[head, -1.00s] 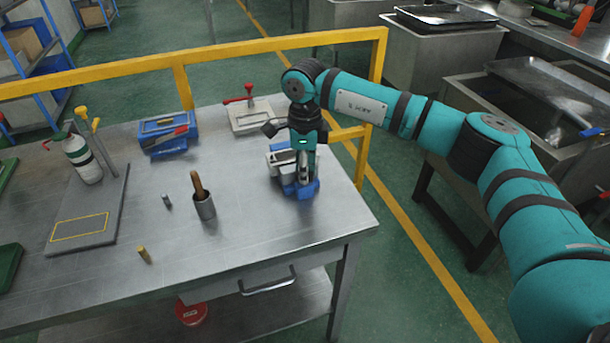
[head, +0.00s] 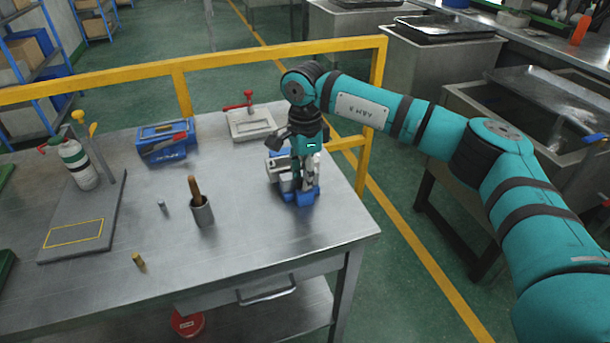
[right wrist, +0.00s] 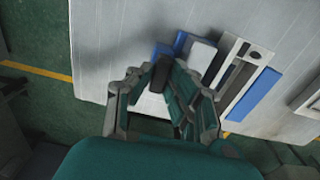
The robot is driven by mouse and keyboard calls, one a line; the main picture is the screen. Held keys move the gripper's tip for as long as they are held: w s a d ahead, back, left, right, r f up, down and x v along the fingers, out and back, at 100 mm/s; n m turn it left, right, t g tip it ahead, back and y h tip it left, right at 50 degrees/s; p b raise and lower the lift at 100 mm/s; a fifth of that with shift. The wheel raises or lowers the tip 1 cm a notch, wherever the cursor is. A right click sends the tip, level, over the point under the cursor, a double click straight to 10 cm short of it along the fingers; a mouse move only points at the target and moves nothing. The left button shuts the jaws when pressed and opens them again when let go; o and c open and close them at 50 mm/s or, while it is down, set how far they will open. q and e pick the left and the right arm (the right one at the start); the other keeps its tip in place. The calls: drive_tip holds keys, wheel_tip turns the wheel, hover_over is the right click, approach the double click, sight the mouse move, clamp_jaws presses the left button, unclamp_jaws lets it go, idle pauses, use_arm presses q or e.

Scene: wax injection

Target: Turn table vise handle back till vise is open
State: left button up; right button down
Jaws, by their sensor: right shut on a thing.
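The table vise (head: 276,172), blue and pale grey, stands near the right edge of the metal table. It also shows in the right wrist view (right wrist: 237,75), with pale bars and a blue side. My right gripper (head: 307,186) points down at the near right end of the vise. In the right wrist view my right gripper (right wrist: 162,72) is shut on a dark upright piece, the vise handle (right wrist: 161,74). The fingers hide most of the handle in the head view. How far apart the jaws stand is hard to tell. My left gripper is not in view.
A white clamp frame with a red handle (head: 250,122) stands behind the vise. A blue box (head: 165,142), a cup with a wooden-handled tool (head: 203,212) and a grey board (head: 110,235) are further left. A yellow rail (head: 230,58) runs behind the table (head: 265,225).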

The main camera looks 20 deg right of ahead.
drive_tip(key=shift+s+f, duration=0.15)
drive_tip(key=shift+f, duration=0.15)
drive_tip(key=c, duration=1.3)
unclamp_jaws()
drive_tip(key=shift+a, duration=0.1)
drive_tip(key=shift+c, duration=0.2)
drive_tip(key=shift+o, duration=0.3)
drive_tip(key=shift+r, duration=0.2)
